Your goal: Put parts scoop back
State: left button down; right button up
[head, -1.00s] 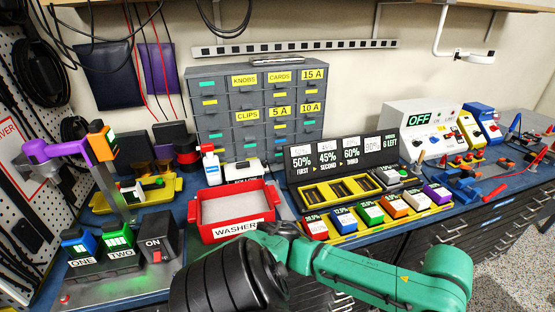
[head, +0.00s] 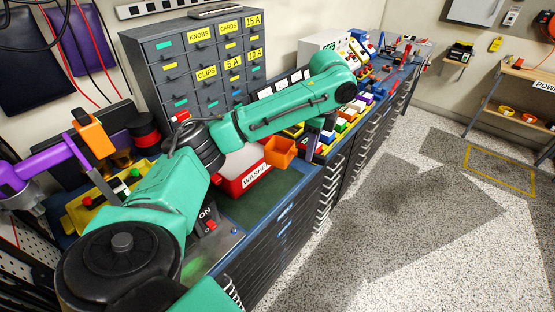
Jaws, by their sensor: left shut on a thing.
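The parts scoop (head: 280,151) looks like a small orange open box. The grip point is small and partly hidden, so I cannot tell exactly where the fingers hold. My forearm hides part of the red bin and the bench behind it. My right gripper is not in view.
A grey drawer cabinet (head: 180,70) stands behind the bin. A row of coloured blocks (head: 345,123) lies to the right of the scoop. A red ON switch (head: 208,220) is at the front left. A dark green bench area (head: 262,205) before the bin is clear.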

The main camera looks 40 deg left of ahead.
pick_arm(q)
notch_tip(320, 180, up, 4)
jog(key=w+a+f+m, duration=0.1)
jog(key=a+m, duration=0.1)
notch_tip(320, 180, down, 19)
jog(key=shift+m, duration=0.3)
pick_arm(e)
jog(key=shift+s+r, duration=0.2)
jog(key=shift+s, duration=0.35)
pick_arm(q)
jog(key=c, duration=0.8)
grip_release()
jog(key=shift+d, duration=0.1)
jog(key=r, duration=0.4)
jog(key=r+b, duration=0.1)
jog(key=r, duration=0.7)
jog(key=shift+d+r, duration=0.1)
jog(key=shift+d, duration=0.25)
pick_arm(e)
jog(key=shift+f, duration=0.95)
pick_arm(q)
jog(key=shift+d, duration=0.1)
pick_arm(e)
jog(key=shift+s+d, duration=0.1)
